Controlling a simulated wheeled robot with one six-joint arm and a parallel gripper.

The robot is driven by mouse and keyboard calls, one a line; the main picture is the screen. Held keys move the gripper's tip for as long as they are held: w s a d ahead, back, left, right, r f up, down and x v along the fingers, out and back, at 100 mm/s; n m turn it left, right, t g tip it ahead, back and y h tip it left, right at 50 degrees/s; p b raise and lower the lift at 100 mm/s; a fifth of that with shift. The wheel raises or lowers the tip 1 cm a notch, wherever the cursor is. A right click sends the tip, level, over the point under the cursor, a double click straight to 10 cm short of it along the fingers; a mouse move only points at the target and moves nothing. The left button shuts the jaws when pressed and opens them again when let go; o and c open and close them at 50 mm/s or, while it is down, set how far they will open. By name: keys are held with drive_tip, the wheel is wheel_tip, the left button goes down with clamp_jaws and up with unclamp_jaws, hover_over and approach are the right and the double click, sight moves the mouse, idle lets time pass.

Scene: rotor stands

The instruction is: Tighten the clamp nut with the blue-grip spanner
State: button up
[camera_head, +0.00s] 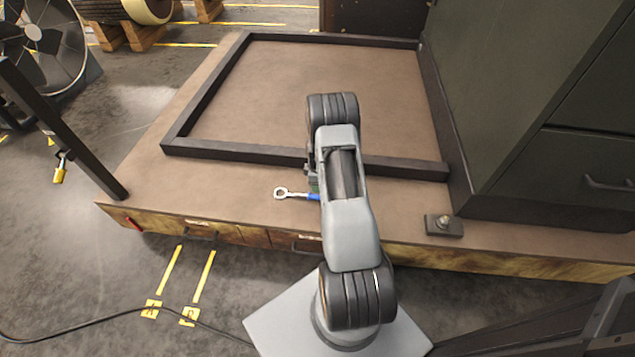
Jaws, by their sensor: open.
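The spanner (283,193) lies on the brown bench top, with its ring end to the left and its blue grip (313,197) to the right, partly hidden by my arm. The clamp nut (443,222) sits on a small dark block near the bench's front edge, right of my arm. My gripper (313,180) is largely hidden behind my arm, just above the blue grip. Its fingertips do not show clearly, and I see no contact with the spanner.
A dark raised frame (235,152) lies on the bench (150,190). A dark green cabinet (520,110) stands at the right. A dark post (65,130) with a yellow padlock stands at the left. The bench top between spanner and nut block is clear where visible.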

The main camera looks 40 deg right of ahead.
sight(305, 196)
wheel_tip(305, 196, down, 9)
drive_tip(key=b, duration=0.6)
drive_tip(key=shift+f+b, duration=0.1)
drive_tip(key=shift+b, duration=0.2)
drive_tip(key=shift+c, duration=0.3)
clamp_jaws()
drive_tip(key=shift+w+a, duration=0.1)
